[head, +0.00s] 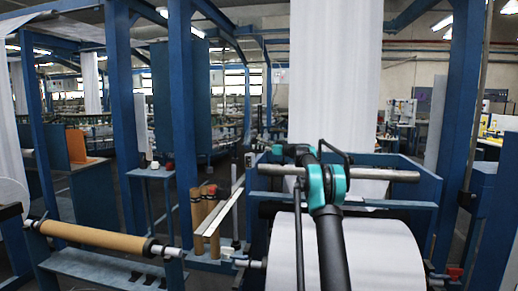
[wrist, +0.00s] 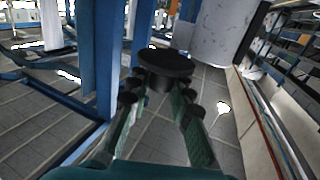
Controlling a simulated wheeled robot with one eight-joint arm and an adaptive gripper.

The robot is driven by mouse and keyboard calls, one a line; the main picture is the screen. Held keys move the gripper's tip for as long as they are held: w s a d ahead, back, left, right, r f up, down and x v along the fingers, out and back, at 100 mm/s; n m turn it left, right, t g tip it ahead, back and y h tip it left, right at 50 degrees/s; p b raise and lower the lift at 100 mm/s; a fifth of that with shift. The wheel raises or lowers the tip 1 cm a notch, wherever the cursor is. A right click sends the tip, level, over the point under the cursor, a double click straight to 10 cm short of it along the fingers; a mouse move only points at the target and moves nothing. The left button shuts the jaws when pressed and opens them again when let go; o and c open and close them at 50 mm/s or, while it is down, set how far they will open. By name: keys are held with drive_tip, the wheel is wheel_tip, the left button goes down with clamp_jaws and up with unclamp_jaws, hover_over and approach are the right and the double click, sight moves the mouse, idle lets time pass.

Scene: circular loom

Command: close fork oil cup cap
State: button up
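In the wrist view, my gripper (wrist: 160,100) shows as two dark green fingers with black joints, spread apart with floor visible between them. A round black disc-topped part (wrist: 165,64) lies at or just beyond the fingertips. I cannot tell whether it is the oil cup cap, or whether the fingers touch it. In the head view, my black arm with teal joints reaches forward over the white roll, and my gripper cannot be made out there. No fork oil cup or cap can be clearly identified in either view.
A large white fabric roll (head: 345,250) lies under a grey bar (head: 375,175). Blue posts (head: 183,120) and a brown roller (head: 90,238) stand to the left. In the wrist view, a blue post (wrist: 103,60), a white roll (wrist: 225,32) and a pale panel (wrist: 265,125) surround tiled floor.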

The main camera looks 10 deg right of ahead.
clamp_jaws()
drive_tip(key=shift+t, duration=0.3)
drive_tip(key=shift+s+a+m+t+h, duration=0.2)
drive_tip(key=shift+s+m+t+h, duration=0.1)
drive_tip(key=shift+m+t+h, duration=0.55)
drive_tip(key=shift+s+a+m+t+h, duration=0.15)
drive_tip(key=shift+s+m+t+h, duration=0.15)
drive_tip(key=shift+m+t+h, duration=0.55)
drive_tip(key=a+m+t+h, duration=0.1)
drive_tip(key=m+h, duration=0.2)
drive_tip(key=h, duration=0.2)
drive_tip(key=s+a+m+h, duration=0.1)
drive_tip(key=m+h, duration=0.2)
drive_tip(key=h, duration=0.2)
drive_tip(key=a+m+t+h, duration=0.1)
drive_tip(key=m+h, duration=0.2)
drive_tip(key=h, duration=0.1)
drive_tip(key=shift+s+a+m+t+h, duration=0.1)
drive_tip(key=shift+s+m+t+h, duration=0.05)
drive_tip(key=shift+m+t+h, duration=0.2)
drive_tip(key=shift+a+m+g+h, duration=0.2)
drive_tip(key=shift+m+g+h, duration=0.35)
drive_tip(key=shift+h, duration=0.45)
drive_tip(key=shift+a+m+g+h, duration=0.2)
drive_tip(key=shift+m+g+h, duration=0.15)
drive_tip(key=shift+m+h, duration=0.5)
drive_tip(key=shift+a+m+g+h, duration=0.2)
drive_tip(key=shift+m+g+h, duration=0.3)
drive_tip(key=shift+h, duration=0.6)
